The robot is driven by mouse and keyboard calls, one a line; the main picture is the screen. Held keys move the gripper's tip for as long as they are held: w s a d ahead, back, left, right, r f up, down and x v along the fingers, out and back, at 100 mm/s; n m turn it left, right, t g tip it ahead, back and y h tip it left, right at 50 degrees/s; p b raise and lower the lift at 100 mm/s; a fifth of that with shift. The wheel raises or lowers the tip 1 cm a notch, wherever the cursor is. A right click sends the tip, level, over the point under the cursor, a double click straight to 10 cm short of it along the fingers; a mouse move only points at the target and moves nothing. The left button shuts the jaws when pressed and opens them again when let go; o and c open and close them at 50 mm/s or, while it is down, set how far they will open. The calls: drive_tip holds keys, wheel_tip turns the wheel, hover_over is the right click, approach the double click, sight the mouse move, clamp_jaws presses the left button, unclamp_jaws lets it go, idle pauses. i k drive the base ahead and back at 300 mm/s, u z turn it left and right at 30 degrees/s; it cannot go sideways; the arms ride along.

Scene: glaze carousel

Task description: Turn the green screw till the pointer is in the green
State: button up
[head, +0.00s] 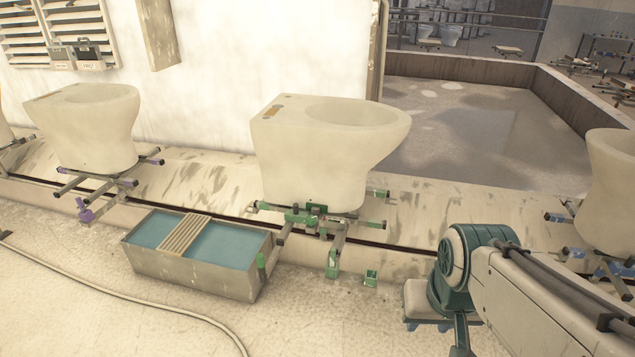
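A pale toilet bowl (330,150) stands in the middle on a stand with green-marked fittings (306,215). Small green parts sit under the bowl, and a green-marked leg (333,263) reaches down the front of the ledge. A separate small green piece (371,278) is low to its right. A green handle-like part (261,266) stands at the right end of the trough. I cannot tell which green part is the screw, and no pointer or green zone can be made out. My arm comes in from the lower right; its end is low, right of the green stand. My fingers cannot be made out.
A metal trough (190,280) of blue-green liquid with a slatted piece (185,234) stands before the ledge. A purple-marked stand carries another bowl (88,127) at left; a blue-marked one carries a bowl (612,190) at right. A hose (130,302) crosses the floor.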

sight(311, 220)
drive_tip(key=u, duration=0.2)
drive_tip(key=i, duration=2.15)
drive_tip(key=u, duration=0.15)
